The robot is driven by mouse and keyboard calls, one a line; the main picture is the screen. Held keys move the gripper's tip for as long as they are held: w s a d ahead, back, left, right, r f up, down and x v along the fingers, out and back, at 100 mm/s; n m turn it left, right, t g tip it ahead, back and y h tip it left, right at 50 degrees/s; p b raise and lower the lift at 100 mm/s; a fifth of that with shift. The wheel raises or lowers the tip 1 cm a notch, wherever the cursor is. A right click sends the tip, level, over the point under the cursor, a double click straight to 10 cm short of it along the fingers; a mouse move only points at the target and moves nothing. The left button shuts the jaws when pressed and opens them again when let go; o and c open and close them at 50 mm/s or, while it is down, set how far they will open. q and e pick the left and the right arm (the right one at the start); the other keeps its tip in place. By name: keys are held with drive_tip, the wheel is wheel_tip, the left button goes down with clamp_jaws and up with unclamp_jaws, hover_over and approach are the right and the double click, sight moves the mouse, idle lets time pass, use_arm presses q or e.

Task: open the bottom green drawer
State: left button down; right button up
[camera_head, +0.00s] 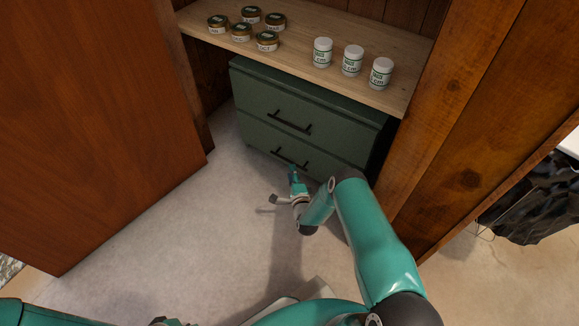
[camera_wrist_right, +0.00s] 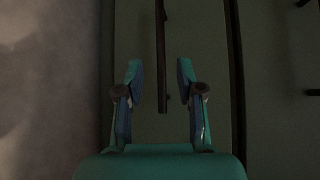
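The green two-drawer cabinet (camera_head: 300,85) stands under a wooden shelf. Its bottom drawer (camera_head: 262,140) looks closed, with a dark bar handle (camera_head: 284,156) on its front. My right gripper (camera_head: 293,170) is at that drawer's front, by the handle. In the right wrist view my right gripper (camera_wrist_right: 159,82) is open, and the bottom handle (camera_wrist_right: 160,45) runs between its two fingers with a gap on each side. The top drawer (camera_head: 290,100) also looks closed, with its own handle (camera_head: 290,122). My left gripper is not seen; only part of my left arm shows at the lower left.
The wooden shelf (camera_head: 300,22) above holds several small jars (camera_head: 241,32) and white bottles (camera_head: 352,60). A brown wooden panel (camera_head: 90,120) is at the left and a wooden post (camera_head: 440,110) at the right. The pale floor (camera_head: 190,220) before the cabinet is clear.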

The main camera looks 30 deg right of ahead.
drive_tip(key=b+x, duration=0.4)
drive_tip(key=x, duration=0.3)
drive_tip(key=shift+w, duration=0.1)
clamp_jaws()
